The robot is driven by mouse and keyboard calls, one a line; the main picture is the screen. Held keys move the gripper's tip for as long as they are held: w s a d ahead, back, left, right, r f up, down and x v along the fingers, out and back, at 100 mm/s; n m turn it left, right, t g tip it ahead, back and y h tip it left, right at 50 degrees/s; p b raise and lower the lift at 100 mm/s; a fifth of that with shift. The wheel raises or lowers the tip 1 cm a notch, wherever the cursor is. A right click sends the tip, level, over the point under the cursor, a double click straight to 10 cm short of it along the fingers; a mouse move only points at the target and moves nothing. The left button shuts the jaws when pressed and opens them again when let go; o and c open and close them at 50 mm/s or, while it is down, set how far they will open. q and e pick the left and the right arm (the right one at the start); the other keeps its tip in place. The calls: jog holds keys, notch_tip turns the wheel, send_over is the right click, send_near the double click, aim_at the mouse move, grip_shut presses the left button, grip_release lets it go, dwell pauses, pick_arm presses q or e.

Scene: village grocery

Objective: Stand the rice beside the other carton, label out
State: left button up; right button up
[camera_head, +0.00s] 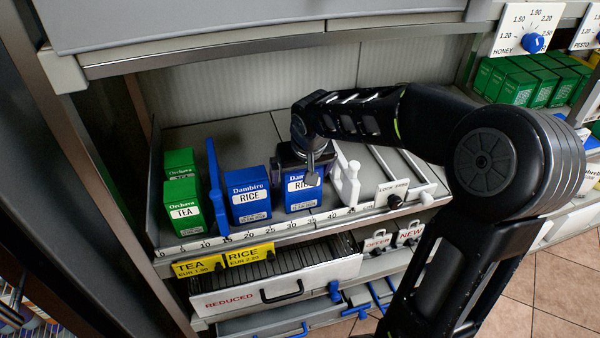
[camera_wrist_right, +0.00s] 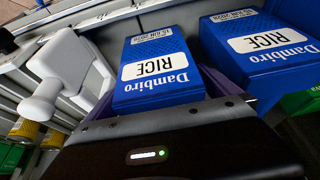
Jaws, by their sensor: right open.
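A blue Dambiro rice carton (camera_head: 303,197) stands upright on the shelf near its front edge, RICE label facing out. Another blue rice carton (camera_head: 248,196) stands to its left, label out, with a gap between them. My right gripper (camera_head: 306,163) is open at the right-hand carton, reaching in from above and behind. In the right wrist view, this carton (camera_wrist_right: 155,75) is close in front of the gripper, with purple parts showing along both its sides; contact cannot be told. The other carton (camera_wrist_right: 262,50) is at the right there. My left gripper is not in view.
A blue divider (camera_head: 216,187) separates green tea cartons (camera_head: 182,212) from the rice. A white handled piece (camera_head: 346,182) stands just right of the right-hand carton. A numbered scale (camera_head: 255,233) runs along the shelf front. A REDUCED drawer (camera_head: 290,287) sits below.

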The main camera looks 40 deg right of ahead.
jog(key=v, duration=0.7)
jog(key=shift+a+r, duration=0.1)
jog(key=shift+r, duration=0.3)
jog(key=shift+s, duration=0.1)
